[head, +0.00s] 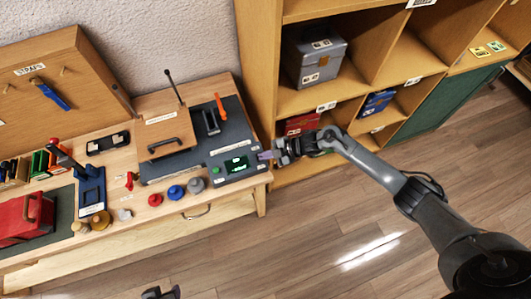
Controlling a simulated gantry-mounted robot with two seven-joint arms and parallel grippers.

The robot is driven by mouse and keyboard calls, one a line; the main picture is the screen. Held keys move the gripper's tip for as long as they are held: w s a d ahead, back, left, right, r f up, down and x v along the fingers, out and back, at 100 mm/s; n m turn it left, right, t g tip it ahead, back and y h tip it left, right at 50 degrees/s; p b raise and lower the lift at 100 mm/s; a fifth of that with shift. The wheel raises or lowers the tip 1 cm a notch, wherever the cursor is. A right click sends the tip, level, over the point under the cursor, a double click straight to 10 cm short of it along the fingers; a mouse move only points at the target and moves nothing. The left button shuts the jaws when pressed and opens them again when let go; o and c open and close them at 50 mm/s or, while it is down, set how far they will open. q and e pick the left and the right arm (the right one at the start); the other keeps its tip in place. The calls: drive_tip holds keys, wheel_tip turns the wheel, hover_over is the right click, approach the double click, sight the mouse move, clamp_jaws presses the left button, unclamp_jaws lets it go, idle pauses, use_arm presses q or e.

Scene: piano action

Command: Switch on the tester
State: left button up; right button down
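The tester (243,179) is a dark grey unit at the right end of the workbench. Its small dark screen (237,164) shows green marks, and a small green spot (215,170) sits left of the screen. My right gripper (266,155) comes in from the right, with its purple-grey fingertips at the tester's right edge. I cannot tell whether they touch it or how far apart they are. A dark piece at the bottom edge (161,293) looks like part of my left gripper; most of it is cut off.
Red, blue and grey knobs (176,192) stand just left of the tester. A wooden block with a handle (165,137) and an upright rod are behind it. A shelf unit (262,62) rises behind right. The floor in front is clear.

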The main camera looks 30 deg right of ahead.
use_arm(q)
drive_tip(key=shift+r, duration=0.15)
use_arm(e)
drive_tip(key=shift+s, duration=0.1)
drive_tip(key=shift+s+a+r+p, duration=0.15)
drive_tip(key=shift+s+r+p, duration=0.1)
drive_tip(key=shift+r+p, duration=0.45)
use_arm(q)
drive_tip(key=shift+p+v, duration=1.05)
drive_tip(key=shift+v, duration=0.55)
use_arm(e)
drive_tip(key=s+a+v, duration=0.1)
drive_tip(key=v, duration=1.1)
drive_tip(key=shift+a, duration=0.15)
use_arm(q)
drive_tip(key=shift+w+d+r, duration=0.1)
drive_tip(key=shift+w, duration=0.1)
use_arm(e)
drive_tip(key=shift+s+r, duration=0.1)
